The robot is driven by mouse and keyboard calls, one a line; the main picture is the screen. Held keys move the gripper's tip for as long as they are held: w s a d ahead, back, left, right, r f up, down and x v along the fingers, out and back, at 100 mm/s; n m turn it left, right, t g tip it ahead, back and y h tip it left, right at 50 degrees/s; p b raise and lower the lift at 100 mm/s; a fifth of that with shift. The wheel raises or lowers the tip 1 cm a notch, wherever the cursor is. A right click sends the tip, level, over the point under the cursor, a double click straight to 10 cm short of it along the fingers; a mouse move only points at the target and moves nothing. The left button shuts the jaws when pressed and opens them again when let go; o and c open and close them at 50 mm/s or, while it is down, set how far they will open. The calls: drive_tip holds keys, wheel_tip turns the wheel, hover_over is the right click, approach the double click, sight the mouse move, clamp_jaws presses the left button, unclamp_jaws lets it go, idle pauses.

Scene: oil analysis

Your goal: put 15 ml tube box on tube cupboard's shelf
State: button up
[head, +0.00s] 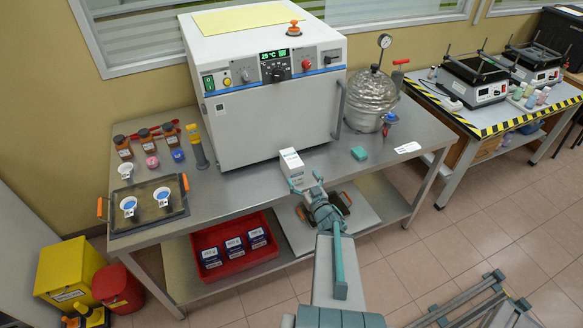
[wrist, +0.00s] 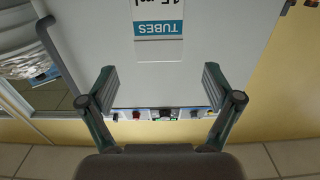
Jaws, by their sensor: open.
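The 15 ml tube box (head: 290,162) is a small white carton at the front edge of the steel table, before the oven. In the wrist view, the box (wrist: 158,47) shows a blue "TUBES" label, upside down, between and beyond my fingers. My gripper (head: 306,183) is just in front of the box in the head view. In the wrist view, my gripper (wrist: 159,72) is open with a gap on both sides of the box. The tube cupboard cannot be made out in either view.
The white oven (head: 270,85) stands behind the box. A dark tray (head: 150,207) with cups lies left. A red crate (head: 234,245) with several boxes sits on the lower shelf.

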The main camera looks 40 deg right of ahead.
sight(297, 169)
drive_tip(key=b, duration=0.1)
drive_tip(key=w+b, duration=0.1)
drive_tip(key=shift+w+d+f+b, duration=0.2)
drive_tip(key=shift+w+f+b, duration=0.1)
drive_tip(key=shift+b, duration=0.1)
drive_tip(key=b+x, duration=0.3)
drive_tip(key=shift+w+d+r+b, duration=0.1)
drive_tip(key=shift+w+b, duration=0.15)
drive_tip(key=shift+b, duration=0.15)
drive_tip(key=shift+w+d+r, duration=0.15)
drive_tip(key=shift+w+r, duration=0.05)
drive_tip(key=shift+w, duration=0.15)
drive_tip(key=p+x, duration=0.2)
drive_tip(key=x, duration=0.2)
drive_tip(key=shift+w+d+f, duration=0.15)
drive_tip(key=shift+w, duration=0.25)
drive_tip(key=shift+c, duration=0.3)
drive_tip(key=c, duration=1.1)
drive_tip(key=shift+c, duration=0.5)
